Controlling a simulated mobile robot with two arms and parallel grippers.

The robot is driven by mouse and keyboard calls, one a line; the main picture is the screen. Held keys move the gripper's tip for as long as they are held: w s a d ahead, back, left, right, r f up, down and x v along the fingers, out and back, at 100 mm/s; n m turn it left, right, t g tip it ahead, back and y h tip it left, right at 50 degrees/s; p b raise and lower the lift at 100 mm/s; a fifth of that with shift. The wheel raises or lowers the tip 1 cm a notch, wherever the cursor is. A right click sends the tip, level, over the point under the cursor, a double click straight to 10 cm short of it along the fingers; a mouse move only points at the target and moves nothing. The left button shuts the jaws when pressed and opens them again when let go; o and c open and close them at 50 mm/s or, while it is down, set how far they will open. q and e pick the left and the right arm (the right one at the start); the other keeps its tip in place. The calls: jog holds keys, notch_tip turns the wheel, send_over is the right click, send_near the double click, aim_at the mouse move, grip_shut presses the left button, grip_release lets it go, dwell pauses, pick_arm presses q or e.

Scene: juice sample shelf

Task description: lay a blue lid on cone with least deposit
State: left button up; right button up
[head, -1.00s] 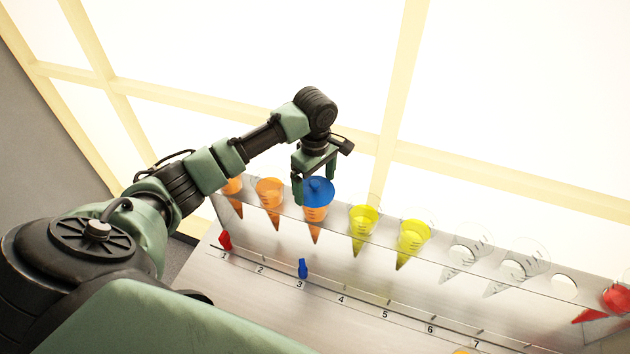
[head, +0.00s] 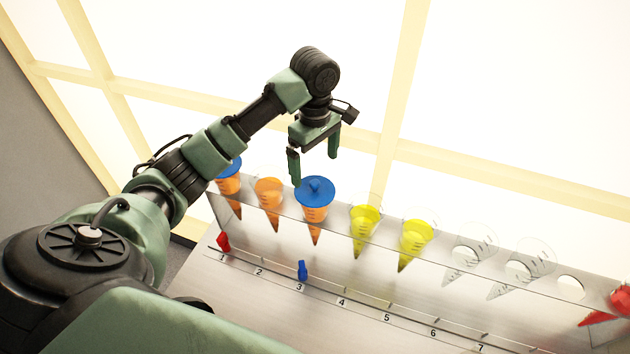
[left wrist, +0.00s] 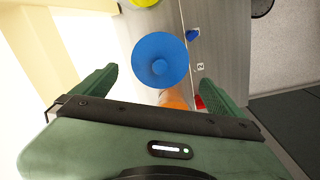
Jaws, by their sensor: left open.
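A row of clear cones hangs in a slanted rack (head: 400,305). A blue lid (head: 315,188) with a small knob lies on the orange cone (head: 315,217) above number 3; it also shows in the left wrist view (left wrist: 160,55). Another blue lid (head: 229,169) is on the leftmost orange cone (head: 232,190), partly behind my arm. The orange cone (head: 269,190) between them has no lid. My left gripper (head: 314,168) is open and empty, just above the number 3 lid. Deposit levels are too small to compare. My right gripper is not in view.
Two yellow cones (head: 364,225) (head: 414,238) and clear, seemingly empty cones (head: 466,255) stand to the right. A red cone (head: 600,317) is at the right edge. A blue marker (head: 302,270) sits at 3 and a red one (head: 223,241) at 1. A bright window lies behind.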

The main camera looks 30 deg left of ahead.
aim_at(315, 183)
pick_arm(q)
notch_tip(315, 183, up, 5)
jog(key=shift+r+p, duration=0.1)
jog(key=shift+p, duration=0.35)
dwell(0.3)
